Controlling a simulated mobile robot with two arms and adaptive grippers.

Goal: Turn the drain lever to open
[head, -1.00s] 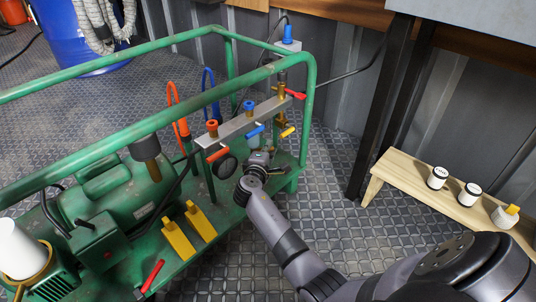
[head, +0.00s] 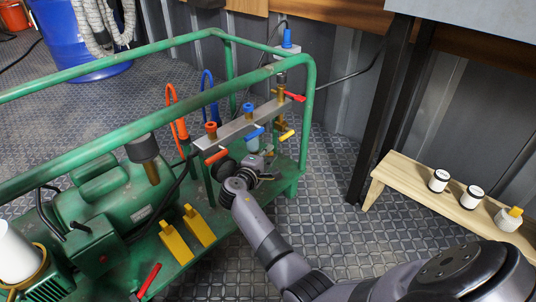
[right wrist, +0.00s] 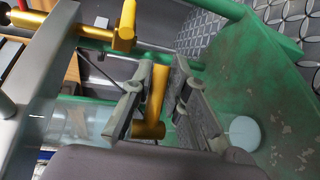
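A gold-coloured bar (right wrist: 155,105), which looks like the drain lever, stands between the two fingers of my right gripper (right wrist: 160,95) in the right wrist view. The fingers are apart on either side of it; I see no clear grip on it. In the head view my right gripper (head: 266,172) is under the valve manifold, low inside the green frame, and the bar there is too small to make out. A clear bowl (right wrist: 85,118) is left of the fingers. My left gripper is not in view.
The grey manifold (head: 228,132) carries orange, blue, yellow (head: 286,135) and red levers just above the gripper. Green frame rails (head: 306,120) surround the spot. A wooden bench (head: 400,176) with small containers stands at the right. Floor between is clear.

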